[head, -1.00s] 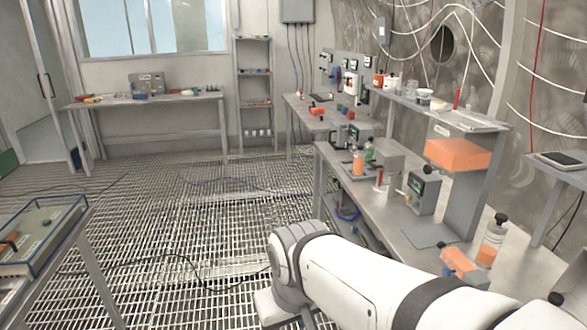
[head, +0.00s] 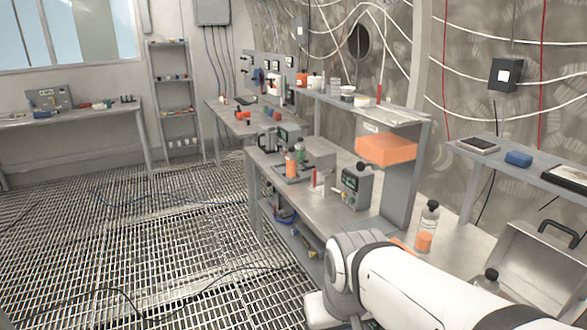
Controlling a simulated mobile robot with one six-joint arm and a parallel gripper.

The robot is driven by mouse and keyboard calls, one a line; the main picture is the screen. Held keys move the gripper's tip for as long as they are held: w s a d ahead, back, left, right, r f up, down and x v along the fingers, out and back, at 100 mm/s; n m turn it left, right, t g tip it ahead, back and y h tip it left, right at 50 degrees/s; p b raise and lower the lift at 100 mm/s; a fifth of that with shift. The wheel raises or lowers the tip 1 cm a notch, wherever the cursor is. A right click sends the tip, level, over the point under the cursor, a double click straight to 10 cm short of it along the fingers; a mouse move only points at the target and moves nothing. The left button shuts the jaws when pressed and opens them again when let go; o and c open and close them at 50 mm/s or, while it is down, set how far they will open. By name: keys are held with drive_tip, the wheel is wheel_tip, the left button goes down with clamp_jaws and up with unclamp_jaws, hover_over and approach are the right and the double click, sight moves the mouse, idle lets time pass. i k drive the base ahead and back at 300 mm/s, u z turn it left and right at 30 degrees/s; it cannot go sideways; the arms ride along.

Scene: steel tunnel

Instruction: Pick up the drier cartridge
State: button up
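I cannot tell for certain which object is the drier cartridge. A clear bottle with a black cap (head: 429,215) and an orange lower part stands upright at the right end of the steel bench (head: 335,210), just beyond my arm. A smaller orange cylinder (head: 291,163) stands upright further back on the same bench. Another black-capped container (head: 489,278) is partly hidden behind my arm at the lower right. My white arm crosses the bottom right. My gripper is outside the picture.
A shelf (head: 350,102) with small pots and an orange bin (head: 386,149) rises over the bench. A grey case (head: 530,262) is at the right. The grating floor (head: 150,240) at left is open, with loose cables.

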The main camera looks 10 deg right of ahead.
sight(291, 158)
drive_tip(key=z, duration=0.2)
drive_tip(key=i, duration=1)
drive_tip(key=k, duration=1.05)
drive_tip(key=u, duration=0.8)
drive_tip(key=i, duration=1.85)
drive_tip(key=z, duration=0.35)
drive_tip(key=i, duration=1.4)
drive_tip(key=z, duration=1)
